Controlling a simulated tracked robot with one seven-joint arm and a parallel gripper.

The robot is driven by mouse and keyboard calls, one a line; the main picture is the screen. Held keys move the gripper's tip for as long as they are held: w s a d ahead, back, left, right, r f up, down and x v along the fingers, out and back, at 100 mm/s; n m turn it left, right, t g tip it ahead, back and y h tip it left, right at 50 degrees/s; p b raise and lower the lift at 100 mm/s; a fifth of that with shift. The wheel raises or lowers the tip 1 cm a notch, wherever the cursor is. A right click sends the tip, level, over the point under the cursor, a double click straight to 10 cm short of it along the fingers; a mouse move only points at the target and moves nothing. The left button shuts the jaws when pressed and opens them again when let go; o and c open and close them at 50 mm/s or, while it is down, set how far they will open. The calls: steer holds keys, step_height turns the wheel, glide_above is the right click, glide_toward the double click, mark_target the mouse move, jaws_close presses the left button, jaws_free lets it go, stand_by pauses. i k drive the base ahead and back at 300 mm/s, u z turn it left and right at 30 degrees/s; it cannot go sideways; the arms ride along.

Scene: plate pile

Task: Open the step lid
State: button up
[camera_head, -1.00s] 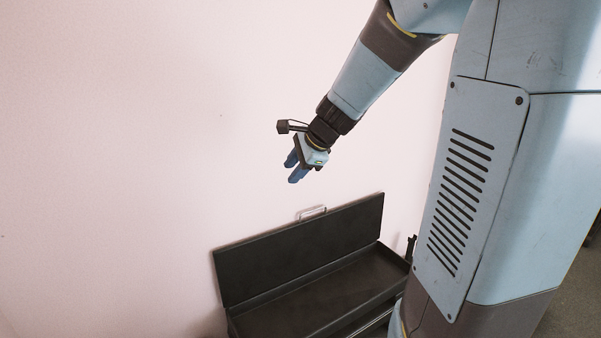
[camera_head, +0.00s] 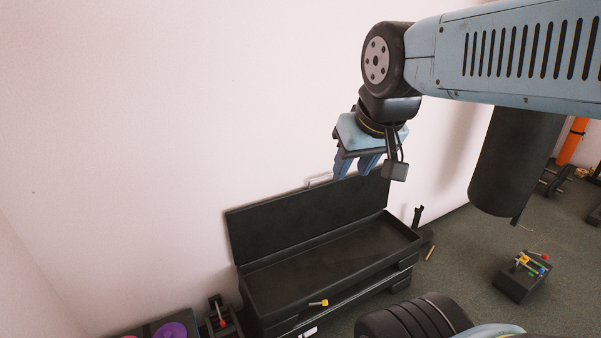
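The step lid (camera_head: 290,222) is a long black panel with a light handle (camera_head: 319,181) on its top edge. It stands raised and leans back close to the pale wall. Below it is the open black box (camera_head: 352,258), whose tray looks empty. My gripper (camera_head: 352,174) points down, in front of the lid's upper right part in the picture. Its two blue fingers are apart with nothing seen between them. Whether they touch the lid cannot be told. My gripper hides part of the lid's top edge.
A yellow-ended tool (camera_head: 319,303) lies at the box's front edge. Purple discs (camera_head: 172,333) and a small rack (camera_head: 220,318) stand at lower left. A dark box with coloured tools (camera_head: 524,278) sits on the floor at right. Floor between it and the black box is largely clear.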

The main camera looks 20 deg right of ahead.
mark_target(257, 230)
steer(key=u, duration=0.45)
steer(key=k, duration=0.95)
steer(key=z, duration=0.2)
steer(key=i, duration=1)
steer(key=z, duration=0.6)
steer(key=i, duration=0.8)
steer(key=u, duration=0.35)
